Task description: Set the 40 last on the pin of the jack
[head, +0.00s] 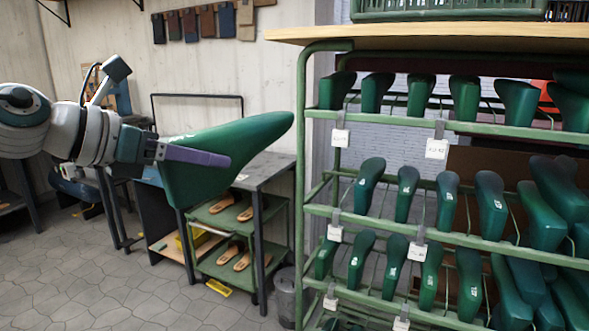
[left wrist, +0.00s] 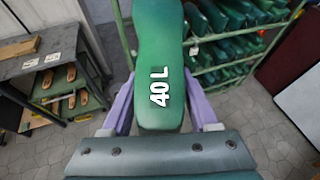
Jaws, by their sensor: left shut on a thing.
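My left gripper (head: 212,158) is shut on a large green last (head: 245,136) and holds it in the air in front of the shelf unit. In the left wrist view the last (left wrist: 158,45) lies between the two purple fingers of the gripper (left wrist: 161,112) and carries the white mark "40 L". In the head view the last is tilted, with its narrow end up to the right. One finger is hidden behind it there. I cannot make out the jack or its pin in either view. My right gripper is not in view.
A green rack (head: 380,218) with rows of green lasts fills the right. A dark bin (head: 286,290) stands by the rack. The paved floor (head: 95,275) at lower left is clear.

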